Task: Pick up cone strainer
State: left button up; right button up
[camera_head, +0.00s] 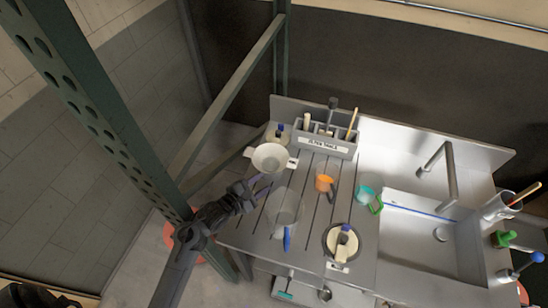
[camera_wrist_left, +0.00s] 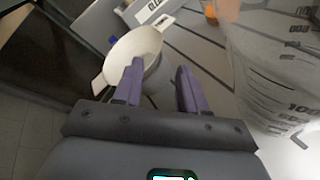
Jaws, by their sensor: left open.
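The cone strainer (camera_head: 270,157) is a white bowl-shaped piece with flat tabs on its sides, at the back left of the bench. In the left wrist view the cone strainer (camera_wrist_left: 138,47) appears just beyond the fingers, with a grey body below its rim. My left gripper (camera_head: 262,186) is open and empty, close in front of the strainer. Its purple fingers (camera_wrist_left: 160,85) are spread apart in the wrist view; the left finger overlaps the strainer's rim in the picture, and I cannot tell whether they touch. My right gripper is not in view.
A large clear graduated beaker (camera_head: 285,207) stands right of my left gripper and looms in the wrist view (camera_wrist_left: 275,70). An orange cup (camera_head: 325,184) and a green-handled cup (camera_head: 368,197) stand farther right. A grey tool caddy (camera_head: 325,144) is behind. A sink (camera_head: 430,235) lies right.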

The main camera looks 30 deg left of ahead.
aim_at(277, 171)
pick_arm(q)
jog(key=shift+b+x, duration=0.45)
jog(key=shift+x, duration=4.9)
jog(key=shift+a, duration=0.15)
grip_shut()
